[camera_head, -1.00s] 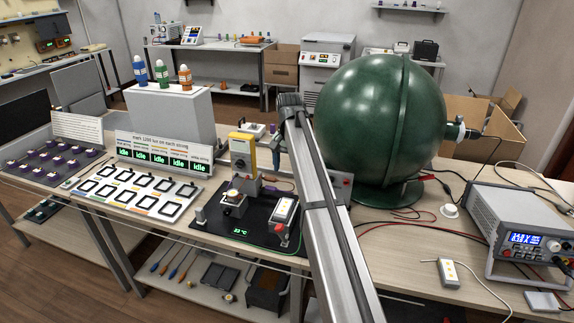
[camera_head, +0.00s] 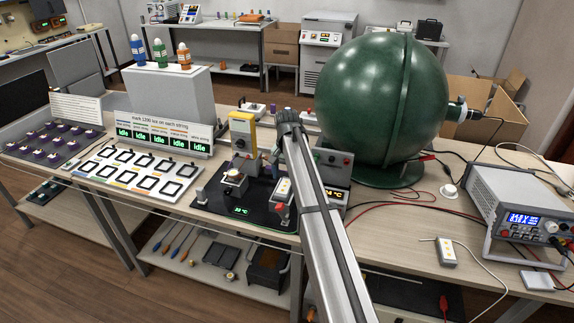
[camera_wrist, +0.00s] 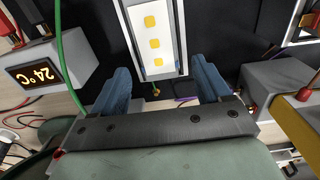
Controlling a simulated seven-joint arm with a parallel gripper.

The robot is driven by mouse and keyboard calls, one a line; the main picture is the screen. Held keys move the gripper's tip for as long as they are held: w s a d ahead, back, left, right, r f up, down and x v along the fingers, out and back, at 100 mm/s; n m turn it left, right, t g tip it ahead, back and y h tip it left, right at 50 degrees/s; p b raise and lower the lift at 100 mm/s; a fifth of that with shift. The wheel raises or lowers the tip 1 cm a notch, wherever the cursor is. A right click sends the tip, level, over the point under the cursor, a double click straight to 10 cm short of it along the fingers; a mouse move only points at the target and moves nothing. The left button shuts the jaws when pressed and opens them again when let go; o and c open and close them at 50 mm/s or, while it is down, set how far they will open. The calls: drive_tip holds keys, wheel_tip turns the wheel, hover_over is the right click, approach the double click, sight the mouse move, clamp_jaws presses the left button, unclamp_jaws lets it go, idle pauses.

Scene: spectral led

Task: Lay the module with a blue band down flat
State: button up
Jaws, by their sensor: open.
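A white module (camera_wrist: 153,40) with a column of yellow squares fills the top middle of the wrist view. My open gripper (camera_wrist: 161,78) points at its near end, one blue-grey finger to each side. The module looks just beyond the fingertips; I cannot tell whether they touch it.
A temperature display (camera_wrist: 38,74) and a green wire (camera_wrist: 73,65) are left of my gripper. The green sphere (camera_head: 380,105) stands behind my arm. A slotted tray (camera_head: 140,177) is at left.

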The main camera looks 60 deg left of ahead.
drive_tip(key=shift+f, duration=0.85)
drive_tip(key=shift+c, duration=0.2)
drive_tip(key=c, duration=1.2)
